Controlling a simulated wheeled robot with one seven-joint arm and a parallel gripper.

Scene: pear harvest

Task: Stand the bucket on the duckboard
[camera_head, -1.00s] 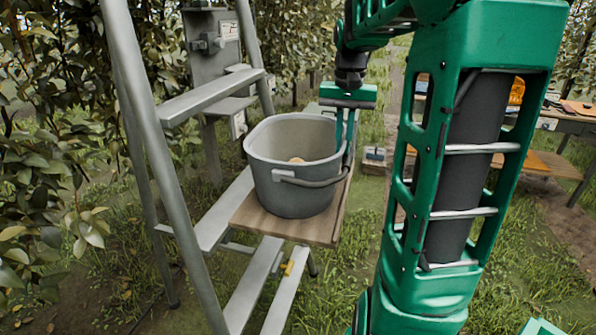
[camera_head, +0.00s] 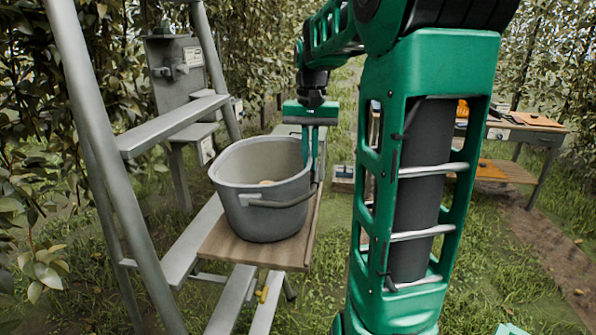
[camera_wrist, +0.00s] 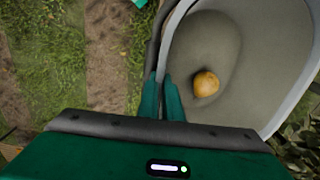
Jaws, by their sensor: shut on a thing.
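The grey bucket (camera_head: 263,213) stands upright on a wooden board (camera_head: 222,240) at the ladder. A yellowish pear (camera_wrist: 206,84) lies inside the bucket; only its top shows in the head view. The bucket's bail hangs down against its side. My gripper (camera_head: 312,165) reaches down at the bucket's right rim and is shut on it. In the wrist view the fingers (camera_wrist: 162,100) straddle the bucket wall. I cannot make out a duckboard for certain.
The grey metal ladder (camera_head: 97,170) rises close on the left of the bucket. A grey post box (camera_head: 180,72) stands behind it. A table (camera_head: 530,132) with a lower shelf stands at the right. A small low object (camera_head: 343,178) sits on the grass behind my gripper.

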